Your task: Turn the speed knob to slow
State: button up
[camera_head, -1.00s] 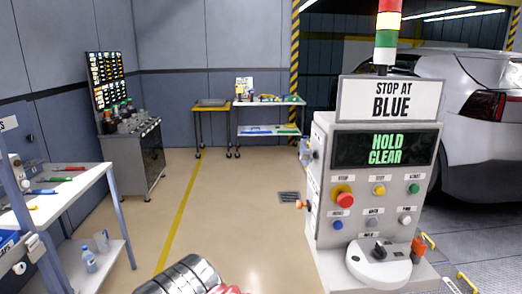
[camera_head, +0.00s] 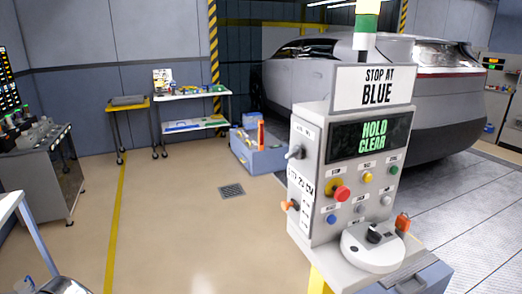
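A grey control console (camera_head: 312,120) stands right of the middle in the head view. A black knob (camera_head: 374,235) sits on a white round dial plate (camera_head: 352,247) on its lower front ledge. The left side face carries a grey lever-like knob (camera_head: 295,152) and an orange-tipped one (camera_head: 290,205). The small labels are too blurred to read, so I cannot tell which control is the speed knob or its setting. Only a silver piece of my arm shows at the bottom left edge, away from the console. My gripper fingers are out of view.
The console has a red button (camera_head: 342,194), a "HOLD CLEAR" screen (camera_head: 362,139) and a "STOP AT BLUE" sign (camera_head: 374,88). A blue-grey box (camera_head: 258,155) and silver car (camera_head: 400,85) stand behind. Floor left of the console is clear, with a drain grate (camera_head: 231,191).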

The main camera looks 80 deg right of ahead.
aim_at(296, 152)
jog(key=z, duration=0.25)
jog(key=i, duration=0.75)
jog(key=z, duration=0.85)
jog(key=i, duration=0.6)
jog(key=z, duration=0.45)
